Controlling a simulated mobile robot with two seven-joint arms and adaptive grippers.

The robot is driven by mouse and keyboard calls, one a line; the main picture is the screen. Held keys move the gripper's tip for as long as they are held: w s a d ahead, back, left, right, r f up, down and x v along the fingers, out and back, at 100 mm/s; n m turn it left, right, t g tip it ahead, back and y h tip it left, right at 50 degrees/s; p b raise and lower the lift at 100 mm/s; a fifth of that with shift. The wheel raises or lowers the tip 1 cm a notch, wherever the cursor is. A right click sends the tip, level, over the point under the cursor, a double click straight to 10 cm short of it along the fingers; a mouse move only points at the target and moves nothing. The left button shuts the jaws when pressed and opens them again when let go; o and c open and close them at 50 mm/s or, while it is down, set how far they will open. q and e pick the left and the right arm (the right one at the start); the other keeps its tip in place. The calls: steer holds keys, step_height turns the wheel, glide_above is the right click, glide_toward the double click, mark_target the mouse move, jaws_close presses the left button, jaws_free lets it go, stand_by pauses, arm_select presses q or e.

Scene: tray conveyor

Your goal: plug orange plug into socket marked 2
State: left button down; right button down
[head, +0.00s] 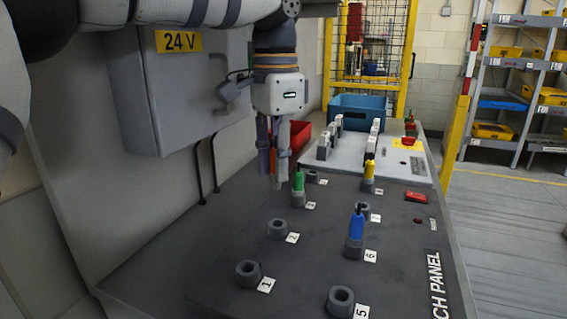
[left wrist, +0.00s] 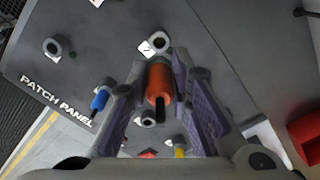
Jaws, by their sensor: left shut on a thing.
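My left gripper (head: 275,183) is shut on the orange plug (left wrist: 158,82), which shows between its fingers in the left wrist view. In the head view the fingers hide most of the plug. The gripper points down above the dark panel, apart from it, near the green plug. The socket marked 2 (head: 277,229) is a grey ring with an empty hole, its label (head: 292,238) beside it. It stands nearer the camera than the gripper. What looks like the same socket shows beyond the plug in the left wrist view (left wrist: 160,42). My right gripper is not in view.
Sockets 1 (head: 248,273) and 5 (head: 341,300) are empty. A green plug (head: 298,181), a blue plug (head: 356,226) and a yellow plug (head: 369,170) stand upright in sockets. A grey 24 V cabinet (head: 180,90) is left; red and blue bins (head: 357,108) stand behind.

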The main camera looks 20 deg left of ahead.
mark_target(276, 148)
arm_select(q)
steer(key=shift+s, duration=0.1)
steer(key=shift+f, duration=2.9)
steer(key=shift+f, duration=1.6)
steer(key=c, duration=1.4)
jaws_free()
steer(key=shift+o, duration=0.2)
steer(key=shift+r, duration=0.1)
step_height(276, 148, up, 12)
steer(key=shift+f, duration=0.1)
